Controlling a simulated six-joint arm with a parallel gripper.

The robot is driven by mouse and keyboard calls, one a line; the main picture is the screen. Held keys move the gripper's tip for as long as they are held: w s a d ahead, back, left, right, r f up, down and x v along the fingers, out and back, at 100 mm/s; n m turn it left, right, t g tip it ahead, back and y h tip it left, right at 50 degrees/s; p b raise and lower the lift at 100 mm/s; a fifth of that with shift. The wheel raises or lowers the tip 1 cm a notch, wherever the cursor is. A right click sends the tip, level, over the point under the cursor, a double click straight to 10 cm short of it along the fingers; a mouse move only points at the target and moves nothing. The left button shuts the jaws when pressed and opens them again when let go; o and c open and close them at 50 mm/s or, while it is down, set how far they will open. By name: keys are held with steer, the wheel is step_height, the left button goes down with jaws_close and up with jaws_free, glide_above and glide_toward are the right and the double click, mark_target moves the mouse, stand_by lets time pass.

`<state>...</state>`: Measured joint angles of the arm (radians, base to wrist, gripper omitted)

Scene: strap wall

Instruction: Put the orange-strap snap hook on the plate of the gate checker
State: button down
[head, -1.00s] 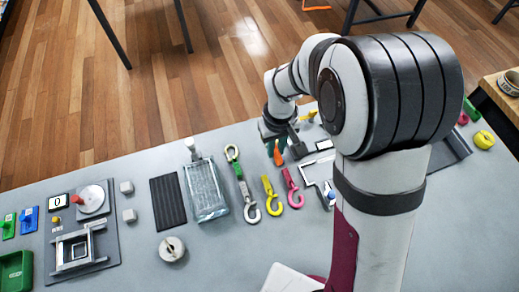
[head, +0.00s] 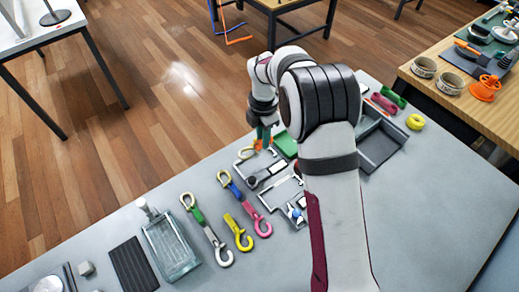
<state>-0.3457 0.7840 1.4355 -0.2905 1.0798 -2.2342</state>
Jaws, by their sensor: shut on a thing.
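The rest of the held hook is hidden or too small to make out. Of the gate checker, only what may be its round grey plate (head: 48,286) shows, cut off at the bottom left corner.
A green-strap hook (head: 207,232), a yellow hook (head: 238,232) and a blue-strap pink hook (head: 247,205) lie mid-table. Left of them are a glass box (head: 170,248) and a black ribbed mat (head: 132,265). A dark tray (head: 382,145) stands right of my arm.

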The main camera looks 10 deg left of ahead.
mark_target(263, 158)
steer(key=shift+w+f+n, duration=0.2)
steer(key=shift+w+n, duration=0.05)
steer(key=shift+n, duration=0.05)
steer(key=shift+f, duration=3.05)
steer(key=shift+f, duration=0.2)
steer(key=shift+c, duration=2.1)
jaws_free()
steer(key=shift+r, duration=3.1)
steer(key=shift+c, duration=0.2)
